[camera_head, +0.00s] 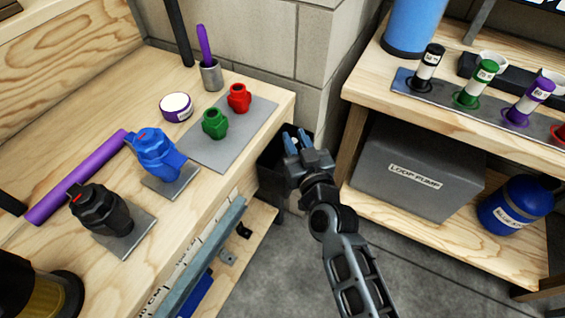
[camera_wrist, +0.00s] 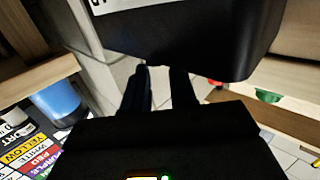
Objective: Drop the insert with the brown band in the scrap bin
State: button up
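In the wrist view, the fingers (camera_wrist: 160,92) also show a gap, and the black bin (camera_wrist: 195,40) with part of a white label fills the top. The inside of the bin is mostly hidden. I see no insert with a brown band in either view. White-banded pieces with black (camera_head: 430,62), green (camera_head: 476,84) and purple (camera_head: 528,102) ends stand on the right bench.
The left bench holds a blue housing (camera_head: 158,152), a black housing (camera_head: 98,208), a purple tube (camera_head: 78,177), and green (camera_head: 214,122) and red (camera_head: 238,97) fittings. A grey loop pump box (camera_head: 415,165) is under the right bench. A block wall stands behind the bin.

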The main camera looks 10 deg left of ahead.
jog(key=o, duration=0.4)
jog(key=v, duration=0.7)
jog(key=shift+s, duration=0.35)
jog(key=shift+d, duration=0.15)
